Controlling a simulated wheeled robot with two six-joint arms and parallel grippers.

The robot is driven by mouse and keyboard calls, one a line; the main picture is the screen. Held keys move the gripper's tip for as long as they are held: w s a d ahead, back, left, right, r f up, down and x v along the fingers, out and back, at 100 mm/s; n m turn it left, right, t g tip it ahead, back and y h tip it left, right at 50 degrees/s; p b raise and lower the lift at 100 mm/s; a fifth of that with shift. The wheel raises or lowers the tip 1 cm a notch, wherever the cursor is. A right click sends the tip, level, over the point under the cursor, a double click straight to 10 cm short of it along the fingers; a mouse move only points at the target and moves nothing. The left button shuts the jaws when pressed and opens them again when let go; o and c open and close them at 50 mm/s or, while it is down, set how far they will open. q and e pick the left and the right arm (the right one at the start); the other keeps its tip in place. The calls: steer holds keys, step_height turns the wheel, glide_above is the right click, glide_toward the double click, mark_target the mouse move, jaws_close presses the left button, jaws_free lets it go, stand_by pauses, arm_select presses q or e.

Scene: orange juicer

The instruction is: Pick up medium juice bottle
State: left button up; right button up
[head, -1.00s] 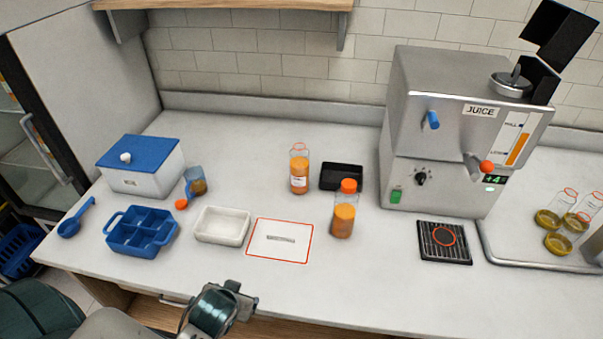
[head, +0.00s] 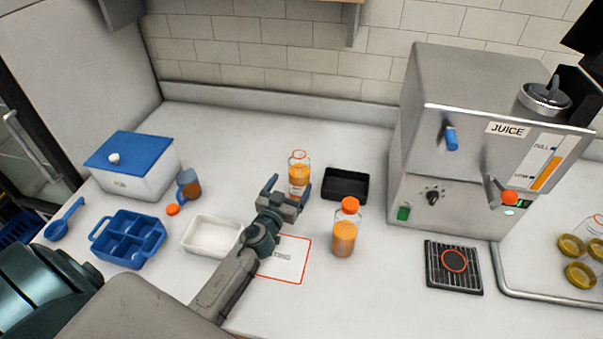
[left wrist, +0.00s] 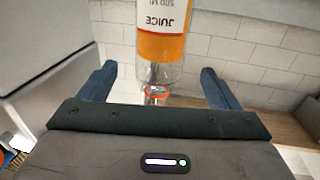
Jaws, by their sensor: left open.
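A clear juice bottle (head: 299,175) with orange juice and a red ring at its open top stands upright on the counter, left of the black tray. In the left wrist view the bottle (left wrist: 161,40) shows upside down, its label reading JUICE 500 ML. My left gripper (head: 287,190) is open in front of it, its fingertips reaching to either side of the bottle's lower part. The fingers (left wrist: 158,88) also show spread in the left wrist view, with no visible contact. A second juice bottle (head: 344,234) with an orange cap stands nearer, to the right. My right gripper is out of view.
A black tray (head: 346,184) sits just right of the bottle. A red-outlined mat (head: 284,262) is under my left arm. The juicer (head: 460,130) stands right.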

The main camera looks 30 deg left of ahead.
mark_target(295, 177)
arm_select(q)
steer(key=w, duration=0.3)
steer(key=shift+w+a, duration=0.2)
steer(key=shift+w, duration=0.15)
steer(key=shift+w+r+p, duration=0.1)
steer(key=shift+w+p, duration=0.2)
steer(key=shift+w, duration=0.35)
steer(key=w, duration=0.3)
steer(key=shift+w+a, duration=0.2)
steer(key=shift+w, duration=0.4)
steer(key=c, duration=0.7)
steer(key=shift+r, duration=0.1)
steer(key=c, duration=0.7)
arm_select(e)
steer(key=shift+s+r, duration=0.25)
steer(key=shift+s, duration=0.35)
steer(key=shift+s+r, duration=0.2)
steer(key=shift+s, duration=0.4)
arm_select(q)
steer(key=shift+r, duration=0.1)
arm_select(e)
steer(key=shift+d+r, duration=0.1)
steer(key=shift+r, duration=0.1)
